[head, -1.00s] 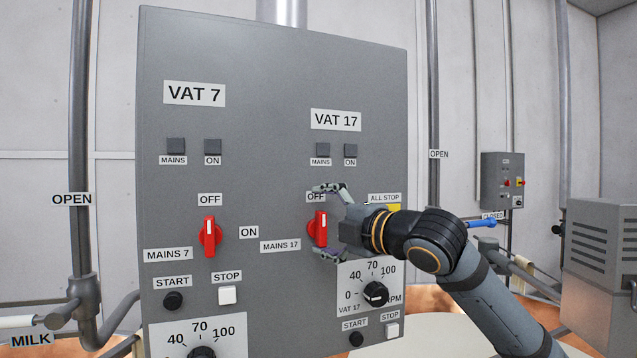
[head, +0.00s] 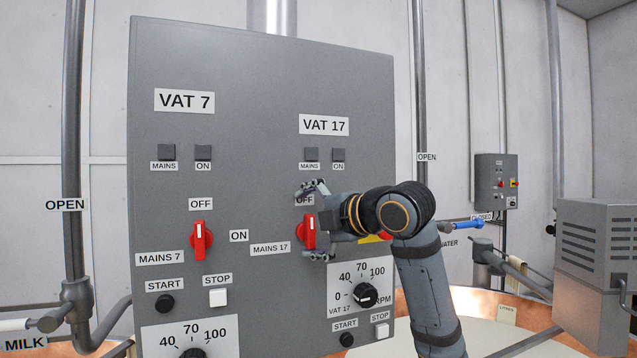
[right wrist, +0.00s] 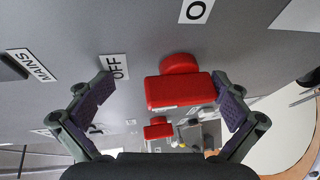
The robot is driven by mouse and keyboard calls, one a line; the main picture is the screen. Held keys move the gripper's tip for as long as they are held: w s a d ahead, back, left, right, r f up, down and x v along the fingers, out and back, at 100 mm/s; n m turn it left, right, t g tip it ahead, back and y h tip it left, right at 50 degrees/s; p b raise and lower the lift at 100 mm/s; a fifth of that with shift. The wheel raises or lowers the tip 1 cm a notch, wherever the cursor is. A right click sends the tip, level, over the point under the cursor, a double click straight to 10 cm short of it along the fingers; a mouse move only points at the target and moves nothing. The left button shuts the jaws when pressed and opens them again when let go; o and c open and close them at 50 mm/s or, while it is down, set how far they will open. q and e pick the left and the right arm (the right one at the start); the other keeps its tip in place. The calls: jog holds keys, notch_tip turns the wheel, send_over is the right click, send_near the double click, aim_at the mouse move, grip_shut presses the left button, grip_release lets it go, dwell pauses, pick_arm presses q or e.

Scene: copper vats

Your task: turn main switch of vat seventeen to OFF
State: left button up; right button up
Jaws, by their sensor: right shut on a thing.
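The main switch of vat 17 (head: 308,232) is a red rotary handle on the grey panel (head: 260,100). Its handle stands upright, with its white mark towards the OFF label (head: 304,201) above it. My right gripper (head: 310,222) reaches it from the right, one finger above and one below, and is shut on the handle. In the right wrist view the red handle (right wrist: 180,91) lies between the finger pads, against the right one. The gripper partly covers the OFF label and the area right of the switch. My left gripper is out of view.
The similar red vat 7 switch (head: 201,240) is to the left, also upright. The vat 17 speed dial (head: 365,294) and START button (head: 347,339) lie below. A yellow-backed red stop (head: 384,237) is partly hidden behind my right arm.

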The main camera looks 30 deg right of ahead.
aim_at(311, 229)
jog(key=shift+s+b, duration=0.3)
jog(key=shift+b, duration=0.8)
jog(key=shift+s+d+f+b, duration=0.1)
jog(key=shift+s+d+b, duration=0.05)
jog(key=shift+s+b, duration=0.3)
jog(key=shift+s, duration=0.3)
jog(key=v, duration=0.2)
jog(key=b+v, duration=0.2)
jog(key=v, duration=0.1)
jog(key=shift+s+a+f, duration=0.3)
jog(key=shift+s, duration=0.2)
jog(key=v, duration=0.1)
jog(key=b+v, duration=0.1)
jog(key=shift+s+d+f, duration=0.1)
jog(key=shift+s+f, duration=0.15)
jog(key=shift+s, duration=0.1)
jog(key=shift+w, duration=0.2)
jog(key=shift+s, duration=0.15)
